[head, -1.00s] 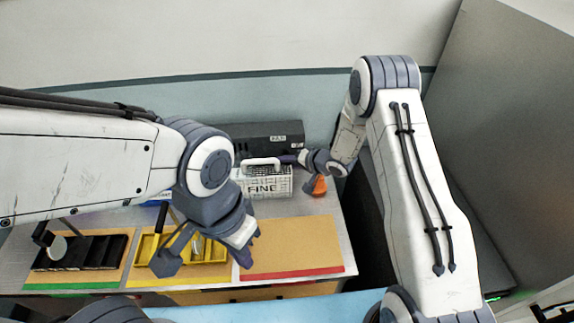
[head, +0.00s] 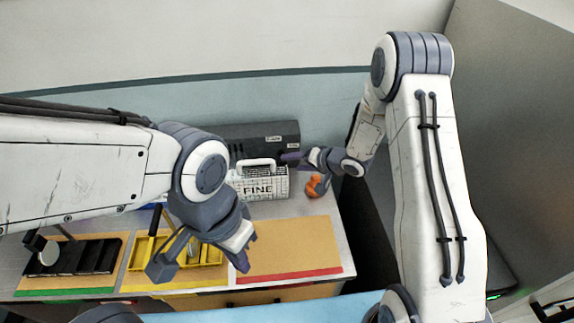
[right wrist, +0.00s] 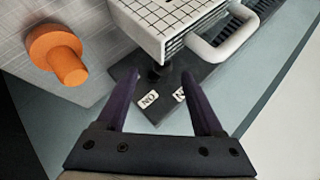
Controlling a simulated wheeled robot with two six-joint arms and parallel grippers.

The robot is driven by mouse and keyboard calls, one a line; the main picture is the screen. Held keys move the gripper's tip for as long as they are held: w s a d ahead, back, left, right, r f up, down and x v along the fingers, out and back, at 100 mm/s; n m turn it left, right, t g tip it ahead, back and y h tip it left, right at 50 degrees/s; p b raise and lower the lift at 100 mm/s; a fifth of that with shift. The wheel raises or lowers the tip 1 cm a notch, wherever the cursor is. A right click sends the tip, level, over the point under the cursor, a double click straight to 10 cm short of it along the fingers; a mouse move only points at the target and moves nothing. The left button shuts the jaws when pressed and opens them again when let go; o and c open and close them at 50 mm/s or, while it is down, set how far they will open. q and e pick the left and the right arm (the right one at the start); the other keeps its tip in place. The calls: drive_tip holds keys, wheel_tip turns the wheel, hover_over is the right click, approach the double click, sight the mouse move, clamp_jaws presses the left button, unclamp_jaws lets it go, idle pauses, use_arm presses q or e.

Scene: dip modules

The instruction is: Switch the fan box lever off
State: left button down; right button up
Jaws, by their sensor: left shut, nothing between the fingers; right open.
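The fan box (head: 232,133) is the dark box at the back of the table. Its dark face with two white labels (right wrist: 149,98) shows in the right wrist view; one reads "ON" and the other is partly covered by a finger. A small black lever (right wrist: 157,73) sticks up near the labels, between my right fingertips in the picture; contact cannot be told. My right gripper (right wrist: 157,88) is open, with purple fingers; in the head view it is at the fan box's right end (head: 288,157). My left gripper (head: 246,258) is shut and empty above the table's front.
A white gridded container marked "FINE" (head: 262,187) stands in front of the fan box, close to my right gripper. An orange knob-shaped object (head: 314,187) stands to its right. Yellow trays (head: 205,255), a black rack (head: 90,258) and a bare tan mat (head: 290,245) lie in front.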

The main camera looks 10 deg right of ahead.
drive_tip(key=v, duration=0.4)
drive_tip(key=shift+s+d+r, duration=0.2)
drive_tip(key=shift+s, duration=0.05)
